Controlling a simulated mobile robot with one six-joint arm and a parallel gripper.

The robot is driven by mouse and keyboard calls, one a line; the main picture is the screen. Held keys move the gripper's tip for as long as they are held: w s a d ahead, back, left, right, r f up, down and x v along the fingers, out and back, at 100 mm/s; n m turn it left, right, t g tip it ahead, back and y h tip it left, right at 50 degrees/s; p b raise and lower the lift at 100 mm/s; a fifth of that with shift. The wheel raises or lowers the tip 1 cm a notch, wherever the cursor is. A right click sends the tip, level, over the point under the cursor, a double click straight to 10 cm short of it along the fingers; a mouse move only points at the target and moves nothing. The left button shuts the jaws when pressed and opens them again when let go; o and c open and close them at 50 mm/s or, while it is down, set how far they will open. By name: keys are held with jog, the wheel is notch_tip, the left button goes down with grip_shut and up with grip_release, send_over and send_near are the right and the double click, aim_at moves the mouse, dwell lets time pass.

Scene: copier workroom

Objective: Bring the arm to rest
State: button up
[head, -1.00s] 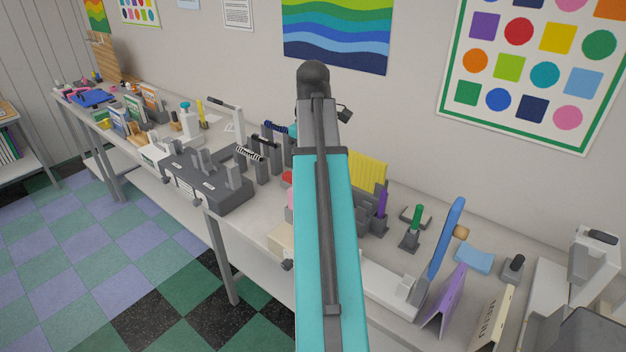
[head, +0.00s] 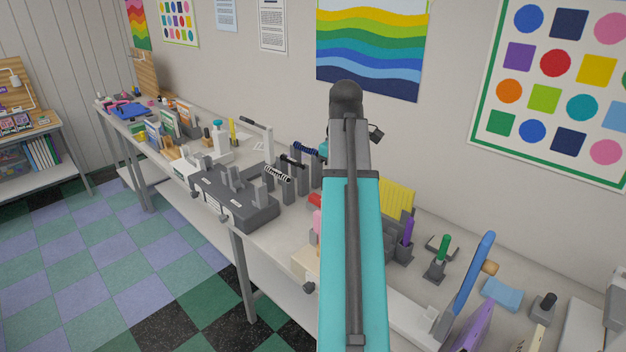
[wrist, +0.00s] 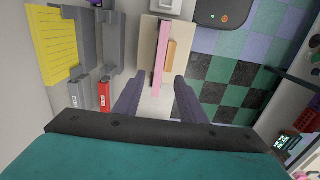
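My arm (head: 354,240) stretches up the middle of the head view in teal and grey, above the long workbench. Its wrist end is at the top, and the head view does not show the fingers. In the wrist view my gripper (wrist: 156,100) shows two dark fingers spread apart, with nothing between them that I can see held. Below and beyond the fingers lies a beige block with a pink strip (wrist: 160,55) and a small orange piece.
The workbench (head: 262,236) carries a dark grey rack (head: 235,205), a yellow ribbed piece (head: 398,200), a blue paddle (head: 474,268) and a light blue sponge (head: 501,293). A shelf unit (head: 45,182) stands at the far left. The checkered floor (head: 150,290) in front is clear.

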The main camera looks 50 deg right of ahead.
jog(key=w+a+f+n+g+y+b, duration=0.15)
jog(key=w+a+f, duration=0.25)
jog(key=a+f, duration=0.6)
jog(key=w+a+f+n+g+y+b, duration=0.15)
jog(key=w+a+f, duration=0.45)
jog(key=f, duration=0.8)
jog(key=s+a+f+n+g+h+b, duration=0.1)
jog(key=s+a+f+g, duration=0.1)
jog(key=a+f, duration=0.6)
jog(key=s+a+f+n+g+b, duration=0.1)
jog(key=s+a+f, duration=0.2)
jog(key=a+f, duration=0.5)
jog(key=s+a+f+m, duration=0.1)
jog(key=s+a+f, duration=0.2)
jog(key=f, duration=0.6)
jog(key=s+a+f+m+h+b, duration=0.1)
jog(key=s+a+f, duration=0.3)
jog(key=s+f, duration=0.4)
jog(key=s+a+f+m+h, duration=0.1)
jog(key=s+a+f+m, duration=0.2)
jog(key=s+f, duration=0.3)
notch_tip(320, 180, down, 5)
jog(key=shift+a+b, duration=0.4)
jog(key=shift+a, duration=0.05)
